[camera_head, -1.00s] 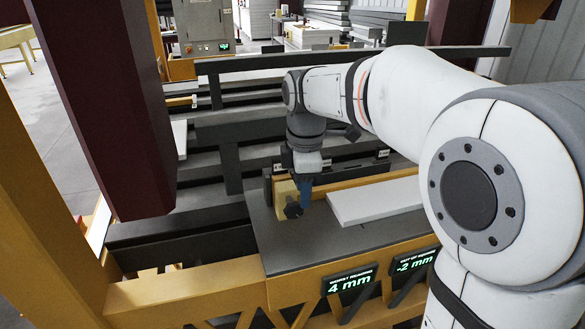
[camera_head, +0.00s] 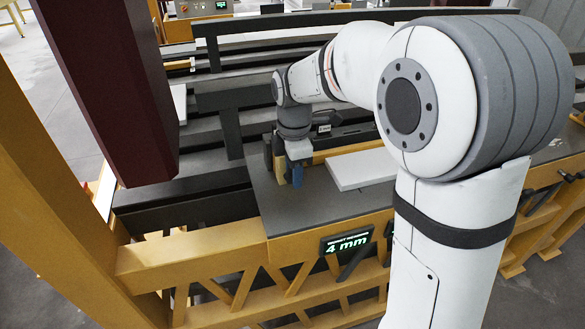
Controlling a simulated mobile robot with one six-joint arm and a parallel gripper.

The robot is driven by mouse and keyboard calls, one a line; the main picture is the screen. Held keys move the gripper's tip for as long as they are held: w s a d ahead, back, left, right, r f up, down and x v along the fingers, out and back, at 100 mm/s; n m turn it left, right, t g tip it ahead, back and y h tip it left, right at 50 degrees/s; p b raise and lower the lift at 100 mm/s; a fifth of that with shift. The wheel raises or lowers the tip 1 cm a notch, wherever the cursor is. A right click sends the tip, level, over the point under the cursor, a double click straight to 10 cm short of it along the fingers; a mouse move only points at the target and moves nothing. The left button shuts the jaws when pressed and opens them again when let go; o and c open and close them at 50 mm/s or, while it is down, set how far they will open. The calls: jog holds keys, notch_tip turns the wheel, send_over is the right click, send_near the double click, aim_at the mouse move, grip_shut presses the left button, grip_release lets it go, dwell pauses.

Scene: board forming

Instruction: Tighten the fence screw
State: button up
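My gripper (camera_head: 295,174) hangs down at the left end of the dark table (camera_head: 315,212), with a blue finger showing in front. It is beside a small yellow block (camera_head: 280,170), which I take to be part of the fence. The fence screw cannot be made out; the gripper and block cover that spot. How far apart the fingers are cannot be told. A pale grey board (camera_head: 362,168) lies flat on the table, just right of the gripper.
A display (camera_head: 347,243) on the front yellow frame (camera_head: 195,262) reads 4 mm. My arm covers the frame to its right. A dark red column (camera_head: 125,100) stands at left. Dark rails (camera_head: 222,101) run behind the table. The table front is bare.

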grip_shut()
jog(key=shift+a, duration=0.15)
jog(key=shift+d+f+y+b, duration=0.1)
jog(key=shift+d+y+b, duration=0.15)
jog(key=shift+y+b, duration=0.15)
jog(key=y+b, duration=0.1)
jog(key=g+y+b, duration=0.1)
jog(key=y+b, duration=0.1)
jog(key=d+f+y+b, duration=0.1)
jog(key=b, duration=0.1)
jog(key=shift+w+g+y, duration=0.2)
jog(key=shift+g+y, duration=0.1)
jog(key=y+b, duration=0.1)
jog(key=b, duration=0.1)
jog(key=y+b, duration=0.1)
jog(key=b, duration=0.1)
jog(key=g+y+b, duration=0.1)
jog(key=y+b, duration=0.1)
jog(key=shift+d+f, duration=0.2)
jog(key=shift+f, duration=0.05)
jog(key=g+y+b, duration=0.1)
jog(key=y+b, duration=0.1)
jog(key=b, duration=0.2)
jog(key=shift+r+y, duration=0.1)
jog(key=shift+y, duration=0.2)
